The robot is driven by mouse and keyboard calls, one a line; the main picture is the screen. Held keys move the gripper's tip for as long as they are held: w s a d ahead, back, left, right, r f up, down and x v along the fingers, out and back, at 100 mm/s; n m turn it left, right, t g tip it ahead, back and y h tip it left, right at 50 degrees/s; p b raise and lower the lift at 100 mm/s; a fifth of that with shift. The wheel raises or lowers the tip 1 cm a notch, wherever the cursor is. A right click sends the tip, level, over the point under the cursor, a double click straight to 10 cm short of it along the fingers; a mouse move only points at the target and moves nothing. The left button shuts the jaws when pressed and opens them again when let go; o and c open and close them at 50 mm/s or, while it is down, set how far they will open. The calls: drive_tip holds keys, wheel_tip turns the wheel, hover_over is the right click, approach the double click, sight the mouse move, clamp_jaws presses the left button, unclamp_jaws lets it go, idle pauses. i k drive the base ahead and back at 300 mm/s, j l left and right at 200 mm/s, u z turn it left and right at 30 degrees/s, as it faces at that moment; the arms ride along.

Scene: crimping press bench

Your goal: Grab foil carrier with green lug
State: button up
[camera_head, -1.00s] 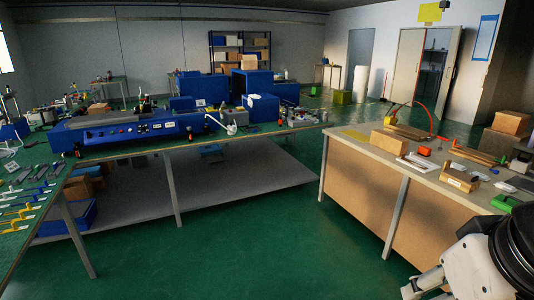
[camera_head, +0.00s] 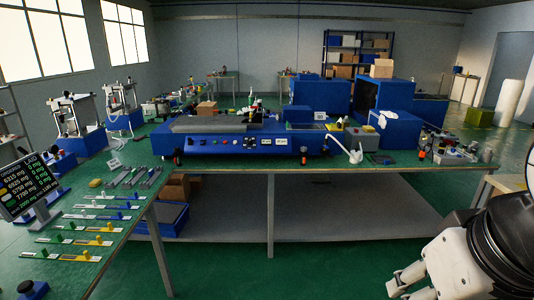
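Several flat strip-like carriers (camera_head: 75,241) lie in rows on the left green bench, with small upright lugs in yellow, blue, white and green. A green lug (camera_head: 73,226) shows among these rows; at this size I cannot tell which strip is foil or exactly which lug belongs to it. My gripper (camera_head: 398,282) is at the lower right, white and partly cut off by the frame edge. It is far from the carriers, over the floor, and touches nothing I can see. Its finger opening is not clear.
The green left bench (camera_head: 125,245) also holds a dark readout screen (camera_head: 27,185) and grey bars (camera_head: 150,177). A long blue machine (camera_head: 240,145) stands on the bench ahead. Green floor (camera_head: 215,275) is free between my arm and the left bench.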

sight(289, 127)
drive_tip(key=i, duration=1.85)
drive_tip(key=i+u, duration=0.15)
drive_tip(key=i, duration=0.4)
drive_tip(key=i+u, duration=0.1)
drive_tip(key=i, duration=0.45)
drive_tip(key=i+l+u, duration=0.15)
drive_tip(key=i, duration=0.35)
drive_tip(key=i+l+u, duration=0.15)
drive_tip(key=i, duration=0.4)
